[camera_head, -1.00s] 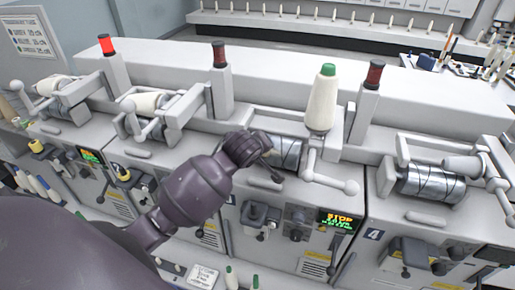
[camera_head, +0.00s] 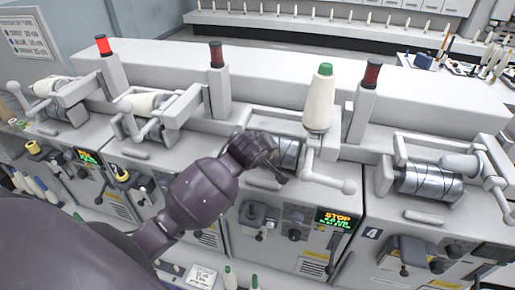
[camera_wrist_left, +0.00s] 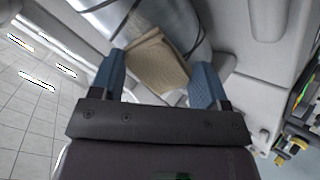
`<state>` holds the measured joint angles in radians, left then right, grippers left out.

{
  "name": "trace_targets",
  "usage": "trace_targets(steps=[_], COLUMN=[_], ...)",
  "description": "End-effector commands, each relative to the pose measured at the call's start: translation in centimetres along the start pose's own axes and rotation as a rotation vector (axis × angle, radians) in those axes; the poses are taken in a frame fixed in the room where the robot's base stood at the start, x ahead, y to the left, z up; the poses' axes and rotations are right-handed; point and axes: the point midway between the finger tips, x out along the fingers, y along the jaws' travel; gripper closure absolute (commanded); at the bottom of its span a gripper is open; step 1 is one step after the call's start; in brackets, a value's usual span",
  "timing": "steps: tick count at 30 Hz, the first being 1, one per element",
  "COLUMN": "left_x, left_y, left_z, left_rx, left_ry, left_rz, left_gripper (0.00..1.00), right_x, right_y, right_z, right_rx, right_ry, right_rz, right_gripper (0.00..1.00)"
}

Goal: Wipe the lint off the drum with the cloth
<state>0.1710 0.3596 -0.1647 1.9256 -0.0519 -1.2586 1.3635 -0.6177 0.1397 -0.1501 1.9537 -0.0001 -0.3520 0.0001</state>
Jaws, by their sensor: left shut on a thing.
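The drum (camera_head: 289,152) is a grooved metal cylinder in the middle winding station, partly hidden behind my left gripper (camera_head: 274,168). In the left wrist view the drum (camera_wrist_left: 178,17) lies just beyond the fingertips. My left gripper (camera_wrist_left: 161,66) has blue fingers on both sides of a folded tan cloth (camera_wrist_left: 158,60) and is shut on it. The cloth is against or very near the drum; I cannot tell whether it touches. I cannot make out lint on the drum. My right gripper is not in view.
A white cone with a green top (camera_head: 319,103) stands right behind the drum. A crank arm with a ball end (camera_head: 330,178) is close on the right. A lit STOP display (camera_head: 337,218) is below. Another drum (camera_head: 428,184) sits in the station at right.

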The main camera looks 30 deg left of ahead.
Motion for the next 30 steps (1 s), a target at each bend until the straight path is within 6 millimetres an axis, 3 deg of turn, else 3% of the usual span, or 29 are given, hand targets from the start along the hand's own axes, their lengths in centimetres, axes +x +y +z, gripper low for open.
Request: trace_targets(steps=[30], left_x=[0.3], left_y=[2.6], left_z=[2.6], left_rx=[0.000], left_ry=[-0.001], left_rz=[0.001], left_gripper=[0.50], right_x=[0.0], right_y=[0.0], right_z=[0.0], right_rx=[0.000], right_ry=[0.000], right_rz=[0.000], right_gripper=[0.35])
